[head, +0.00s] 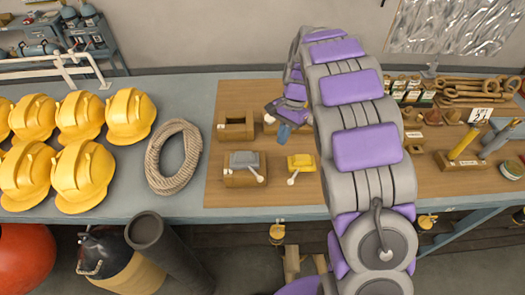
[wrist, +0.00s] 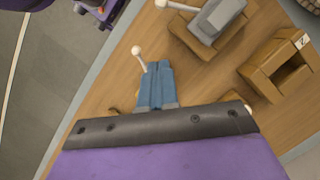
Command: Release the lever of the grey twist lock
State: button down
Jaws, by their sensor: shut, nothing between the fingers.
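The grey twist lock (head: 243,159) sits on a wooden block on the bench. Its lever, with a white ball end (head: 260,179), points down and right in the head view. In the wrist view the grey lock (wrist: 218,18) is at the top edge, with the white ball (wrist: 163,3) at the picture border. My gripper (head: 283,134) has blue fingers, shut and empty, behind and to the right of the grey lock. In the wrist view the shut fingers (wrist: 157,80) appear apart from the grey lock.
A yellow lock (head: 301,162) with a white-ended lever stands right of the grey one; my fingers mostly hide it in the wrist view. An open wooden block (head: 235,127) stands behind. A rope coil (head: 174,157) and yellow helmets (head: 80,178) lie left.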

jog(key=shift+w+a+f, duration=0.1)
jog(key=shift+w+a, duration=0.35)
jog(key=shift+w, duration=0.15)
jog(key=shift+d, duration=0.1)
send_near(253, 169)
jog(key=s+d+f, duration=0.3)
jog(key=d+f, duration=0.1)
jog(key=f, duration=0.1)
jog(key=shift+s+a+f, duration=0.15)
jog(key=shift+s+a, duration=0.6)
jog(key=shift+a, duration=0.05)
